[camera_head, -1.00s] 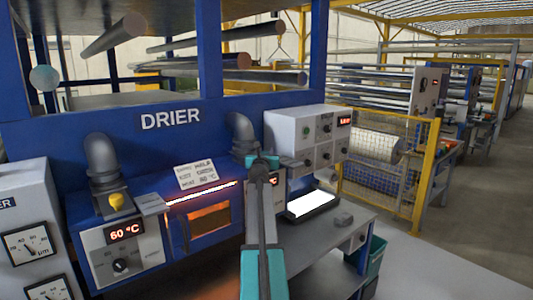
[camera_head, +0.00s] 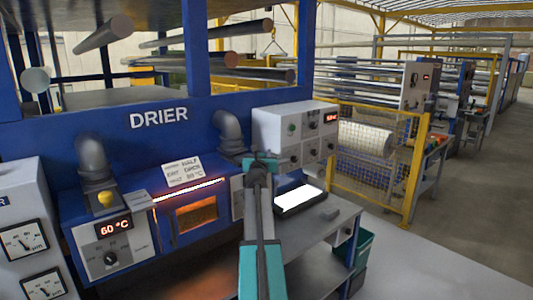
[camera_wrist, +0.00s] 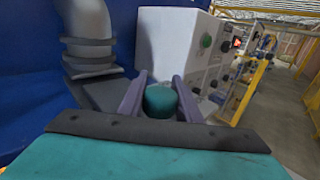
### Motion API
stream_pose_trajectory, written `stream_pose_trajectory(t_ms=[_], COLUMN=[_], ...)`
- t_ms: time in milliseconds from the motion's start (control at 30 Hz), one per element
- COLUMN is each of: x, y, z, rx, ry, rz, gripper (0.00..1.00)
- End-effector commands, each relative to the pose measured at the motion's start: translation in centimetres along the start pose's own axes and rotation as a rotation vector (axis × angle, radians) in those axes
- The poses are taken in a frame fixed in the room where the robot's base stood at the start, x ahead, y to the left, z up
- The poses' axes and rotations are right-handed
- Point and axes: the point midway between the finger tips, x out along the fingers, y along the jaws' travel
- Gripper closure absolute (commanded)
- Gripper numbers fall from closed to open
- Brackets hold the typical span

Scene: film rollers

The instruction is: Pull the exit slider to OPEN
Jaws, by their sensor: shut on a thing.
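My gripper (camera_head: 260,163) is at the end of my raised teal-and-grey arm, in front of the right part of the blue drier (camera_head: 110,137), below its grey elbow pipe. In the wrist view, my two purple-grey fingers (camera_wrist: 160,88) stand on either side of a teal rounded knob (camera_wrist: 160,102) and are shut on it. The knob seems to be the exit slider's handle. Its track and any OPEN marking are hidden behind the knob and my gripper, or too small to read.
A grey control box (camera_head: 295,136) stands just right of my gripper, with a lit white panel (camera_head: 299,198) below it on a grey bench. The elbow pipe (camera_wrist: 88,40) is close at the left. A yellow mesh guard (camera_head: 385,165) stands farther right.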

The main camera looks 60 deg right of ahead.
Motion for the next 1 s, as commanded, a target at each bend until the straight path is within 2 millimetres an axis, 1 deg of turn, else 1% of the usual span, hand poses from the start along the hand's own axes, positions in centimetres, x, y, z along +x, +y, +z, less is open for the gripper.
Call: stream_pose_trajectory(t_ms=[133,167,233,267,667,867,1000], x=[-0.1,-0.1,-0.1,-0.1,-0.1,-1.1,-2.3], y=[-0.6,-0.6,-0.8,-0.8,-1.2,-1.2,-1.2], z=[-0.3,-0.3,-0.3,-0.3,-0.2,-0.3,-0.3], rx=[-0.001,-0.001,0.000,0.000,0.001,0.001,0.000], ry=[0.004,0.004,0.004,0.004,0.002,0.002,0.002], rz=[-0.007,-0.008,-0.009,-0.009,-0.012,-0.012,-0.012], gripper=[1.00,0.66,0.54,0.51,0.51,0.51,0.51])
